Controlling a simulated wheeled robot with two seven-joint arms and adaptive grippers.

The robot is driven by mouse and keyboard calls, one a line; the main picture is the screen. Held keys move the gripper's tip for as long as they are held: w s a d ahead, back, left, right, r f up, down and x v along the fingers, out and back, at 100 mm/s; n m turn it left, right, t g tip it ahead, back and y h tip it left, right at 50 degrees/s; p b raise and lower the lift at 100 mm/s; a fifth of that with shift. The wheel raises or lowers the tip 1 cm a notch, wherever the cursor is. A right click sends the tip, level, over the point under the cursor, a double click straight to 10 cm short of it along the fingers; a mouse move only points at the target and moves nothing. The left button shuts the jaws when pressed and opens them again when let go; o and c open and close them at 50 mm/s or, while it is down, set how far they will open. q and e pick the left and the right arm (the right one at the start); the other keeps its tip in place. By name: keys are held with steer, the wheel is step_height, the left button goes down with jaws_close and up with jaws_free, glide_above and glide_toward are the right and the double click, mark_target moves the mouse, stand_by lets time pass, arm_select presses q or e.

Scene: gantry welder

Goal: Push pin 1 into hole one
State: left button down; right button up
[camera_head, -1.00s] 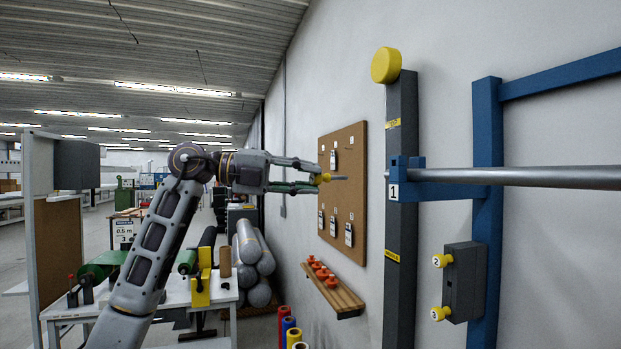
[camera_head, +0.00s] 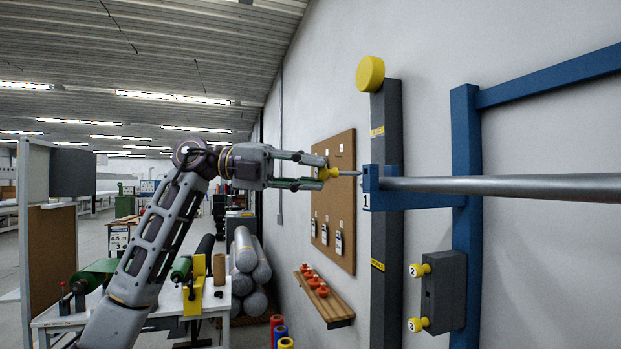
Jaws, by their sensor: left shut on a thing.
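My left gripper (camera_head: 322,172) is shut on pin 1 (camera_head: 329,173), by its yellow head. The pin's grey shank points right and lies roughly level. Its tip is close to the blue bracket (camera_head: 371,178) marked with a "1" label (camera_head: 366,202), on the dark upright post (camera_head: 387,240). I cannot tell whether the tip touches the bracket or stands just short of it. The hole itself does not show clearly. My right gripper is not in view.
A grey bar (camera_head: 500,186) runs right from the bracket. Yellow pins 2 (camera_head: 418,270) and 3 (camera_head: 417,325) sit in a dark block (camera_head: 444,290) below. A corkboard (camera_head: 334,200) and a wooden shelf (camera_head: 325,300) are on the wall behind.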

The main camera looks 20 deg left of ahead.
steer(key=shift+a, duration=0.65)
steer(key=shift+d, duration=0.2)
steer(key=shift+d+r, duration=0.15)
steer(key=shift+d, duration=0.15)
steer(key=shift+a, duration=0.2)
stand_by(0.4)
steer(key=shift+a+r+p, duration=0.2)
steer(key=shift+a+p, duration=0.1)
steer(key=shift+p, duration=0.05)
